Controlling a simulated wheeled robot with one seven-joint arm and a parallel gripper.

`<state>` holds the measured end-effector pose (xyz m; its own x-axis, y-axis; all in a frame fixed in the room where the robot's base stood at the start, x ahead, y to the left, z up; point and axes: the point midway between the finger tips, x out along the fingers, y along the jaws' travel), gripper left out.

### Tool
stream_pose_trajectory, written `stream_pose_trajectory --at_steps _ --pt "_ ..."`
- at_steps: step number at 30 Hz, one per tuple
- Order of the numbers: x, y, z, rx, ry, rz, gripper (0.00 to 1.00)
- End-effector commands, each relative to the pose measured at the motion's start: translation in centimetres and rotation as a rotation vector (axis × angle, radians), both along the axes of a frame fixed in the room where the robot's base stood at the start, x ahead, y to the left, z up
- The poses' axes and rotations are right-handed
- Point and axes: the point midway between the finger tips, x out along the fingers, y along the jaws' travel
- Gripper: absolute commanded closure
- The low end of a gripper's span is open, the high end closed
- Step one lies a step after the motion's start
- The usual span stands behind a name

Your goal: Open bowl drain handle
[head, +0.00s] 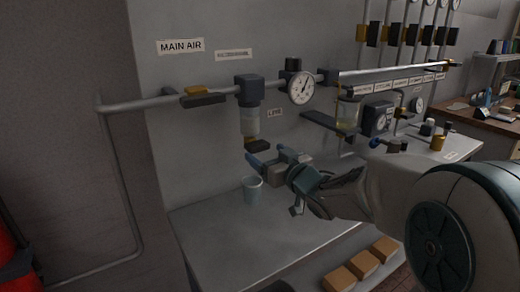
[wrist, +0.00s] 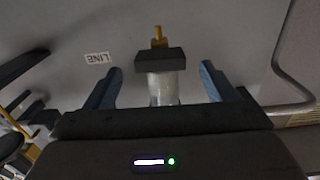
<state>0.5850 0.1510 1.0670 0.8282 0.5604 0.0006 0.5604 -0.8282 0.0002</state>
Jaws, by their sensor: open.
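The clear drain bowl (head: 250,122) hangs under a dark block on the horizontal air pipe. The dark drain handle (head: 259,145) is at the bowl's lower end, beside a brass-coloured part. In the wrist view, which looks upside down, the dark handle (wrist: 160,60) sits across the bowl (wrist: 165,88), with a brass stem (wrist: 158,38) beyond it. My gripper (head: 258,152) is open just below and in front of the handle. In the wrist view the blue fingers of my gripper (wrist: 160,82) stand on either side of the handle and bowl, with a gap on each side.
A grey cup (head: 252,191) stands on the bench (head: 225,235) below my gripper. A round gauge (head: 301,87) and a second bowl (head: 347,113) are to the right on the pipe. A dark flat lever (head: 322,124) sticks out right of the LINE label (head: 275,113).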

Motion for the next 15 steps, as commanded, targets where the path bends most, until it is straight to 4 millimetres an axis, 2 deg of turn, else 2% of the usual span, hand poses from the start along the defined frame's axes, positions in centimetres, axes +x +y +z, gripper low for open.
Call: stream_pose_trajectory --at_steps 6,15 --pt "2.7 1.8 0.0 0.000 0.001 0.001 0.22" --pt "3.6 2.5 0.0 -0.001 0.001 -0.001 0.22"
